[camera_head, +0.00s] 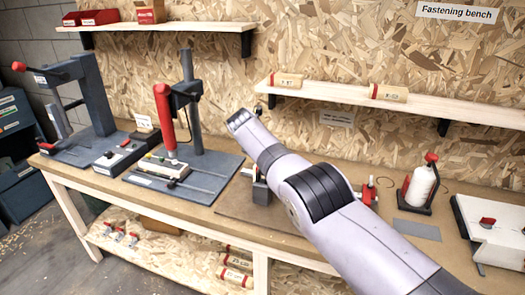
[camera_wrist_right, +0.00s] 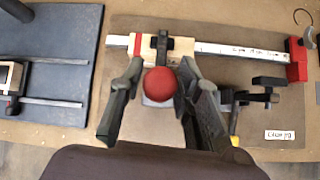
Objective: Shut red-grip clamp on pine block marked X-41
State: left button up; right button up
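In the right wrist view, a round red grip (camera_wrist_right: 160,84) stands up toward the camera. Behind it, a black clamp arm (camera_wrist_right: 162,45) lies across a pale pine block (camera_wrist_right: 182,50) with a red band at its left end. Any X-41 mark on the block is not readable. My right gripper (camera_wrist_right: 161,75) is open, one finger on each side of the red grip, with small gaps seen between. In the head view my right arm hides its gripper and most of the clamp. My left gripper is not in view.
A brown board (camera_wrist_right: 145,125) lies beneath. A metal bar with a red end block (camera_wrist_right: 297,62) runs right of the pine block. A second black clamp (camera_wrist_right: 255,96) with a yellow grip (camera_wrist_right: 235,141) stands close right. A grey press (camera_head: 190,110) stands left on the bench.

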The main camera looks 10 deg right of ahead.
jog(key=o, duration=0.3)
jog(key=shift+a, duration=0.15)
jog(key=shift+o, duration=0.2)
jog(key=shift+r, duration=0.1)
jog(key=shift+s+a+r, duration=0.1)
jog(key=shift+s+r, duration=0.15)
jog(key=shift+r, duration=0.05)
jog(key=v, duration=1.1)
jog(key=shift+a, duration=0.1)
